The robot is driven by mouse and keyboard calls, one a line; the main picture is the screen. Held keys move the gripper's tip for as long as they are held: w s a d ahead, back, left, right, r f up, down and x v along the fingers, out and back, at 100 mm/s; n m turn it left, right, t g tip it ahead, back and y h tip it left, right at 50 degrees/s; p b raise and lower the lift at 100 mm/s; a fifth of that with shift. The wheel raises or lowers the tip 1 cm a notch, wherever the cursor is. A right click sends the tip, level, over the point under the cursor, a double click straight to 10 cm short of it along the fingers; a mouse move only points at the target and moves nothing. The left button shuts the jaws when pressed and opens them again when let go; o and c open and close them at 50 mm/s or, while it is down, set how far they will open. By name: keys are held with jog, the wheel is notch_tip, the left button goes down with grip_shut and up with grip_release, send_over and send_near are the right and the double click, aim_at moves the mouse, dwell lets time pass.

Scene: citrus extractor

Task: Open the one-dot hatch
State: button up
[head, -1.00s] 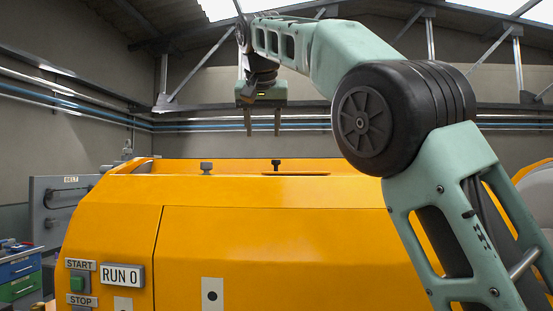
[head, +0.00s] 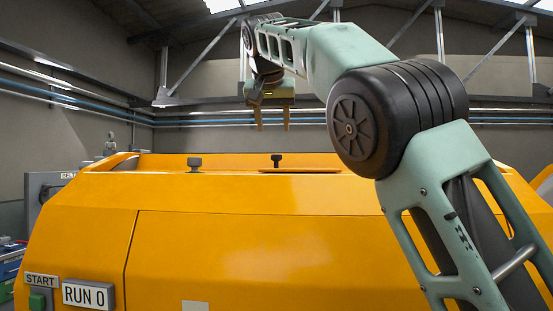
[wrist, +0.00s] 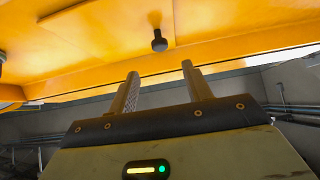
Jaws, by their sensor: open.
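The orange machine (head: 300,235) fills the lower head view. Only the top of a white label (head: 195,306) shows at the bottom edge; its dot is out of frame. On the machine's top stand a grey knob (head: 194,163) and a dark knob (head: 277,160) on a panel with a dark edge. I cannot tell which of these belongs to the one-dot hatch. My gripper (head: 273,127) is open and empty, fingers down, appearing above the dark knob. In the wrist view, a dark knob (wrist: 159,42) on an orange panel lies beyond and between the fingertips (wrist: 160,72), apart from them.
A START button (head: 38,301) and a RUN 0 sign (head: 86,294) are on the machine's left front. A grey panel (head: 45,190) and blue drawers (head: 10,262) stand at the left. The air around my gripper is clear. Pipes (head: 200,122) run along the back wall.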

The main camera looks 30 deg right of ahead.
aim_at(276, 156)
jog(key=p+x, duration=0.2)
jog(key=x, duration=1)
grip_shut()
